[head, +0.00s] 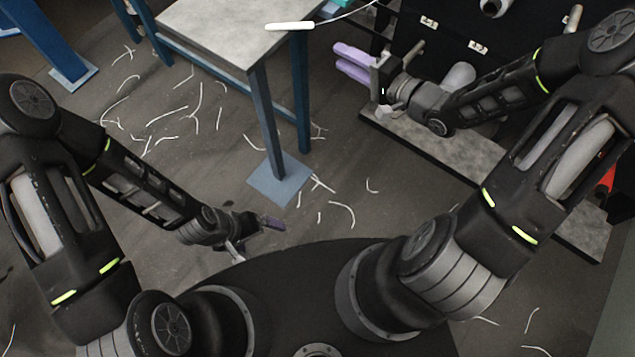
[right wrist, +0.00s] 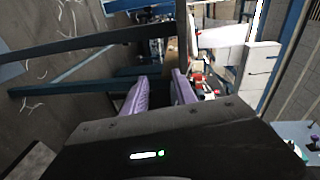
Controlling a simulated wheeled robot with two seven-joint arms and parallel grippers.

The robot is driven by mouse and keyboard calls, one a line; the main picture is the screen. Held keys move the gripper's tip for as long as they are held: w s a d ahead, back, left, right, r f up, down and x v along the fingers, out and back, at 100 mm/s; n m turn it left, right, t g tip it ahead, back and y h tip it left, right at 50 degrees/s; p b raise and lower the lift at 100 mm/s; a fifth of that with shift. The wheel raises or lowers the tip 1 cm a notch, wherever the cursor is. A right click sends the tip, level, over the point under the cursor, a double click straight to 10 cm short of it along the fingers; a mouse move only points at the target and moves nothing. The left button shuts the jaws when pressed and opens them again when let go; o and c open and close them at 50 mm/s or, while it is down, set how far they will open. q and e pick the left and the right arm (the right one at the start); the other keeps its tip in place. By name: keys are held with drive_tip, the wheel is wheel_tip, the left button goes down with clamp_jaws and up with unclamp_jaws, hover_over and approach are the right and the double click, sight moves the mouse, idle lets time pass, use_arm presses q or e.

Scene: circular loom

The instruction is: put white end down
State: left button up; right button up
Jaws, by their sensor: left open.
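The white end (head: 290,26) is a short, thick white rod at the right edge of the grey-topped table (head: 215,30). A thin white strand runs from near it to the upper right. I cannot tell whether the rod rests on the table or hangs over its edge. My right gripper (head: 338,57), with purple fingers, is below and to the right of the rod in the picture, apart from it. In the right wrist view its fingers (right wrist: 160,78) stand apart with nothing between them. My left gripper (head: 282,224) is open, low over the floor, far from the rod.
Blue table legs (head: 302,95) stand on the floor, one on a blue foot plate (head: 281,180). A black cabinet (head: 470,22) and a low grey-topped platform (head: 480,160) are at the right. White thread scraps (head: 200,100) litter the open floor.

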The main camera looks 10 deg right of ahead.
drive_tip(key=s+a+f+n+g+h, duration=0.1)
drive_tip(key=a+f+g, duration=0.15)
drive_tip(key=f, duration=0.35)
drive_tip(key=s+a+f+n+g+h, duration=0.1)
drive_tip(key=s+a+f, duration=0.1)
drive_tip(key=a+f, duration=0.3)
drive_tip(key=s+a+f+n+g+h, duration=0.1)
drive_tip(key=s+a+f+n+g, duration=0.2)
drive_tip(key=s+f+g, duration=0.2)
drive_tip(key=s+a+f+n+g+h, duration=0.2)
drive_tip(key=s+f, duration=0.9)
drive_tip(key=s, duration=0.6)
drive_tip(key=a+n+g, duration=0.1)
drive_tip(key=g, duration=0.1)
drive_tip(key=shift+f+g, duration=0.35)
drive_tip(key=shift+c, duration=0.5)
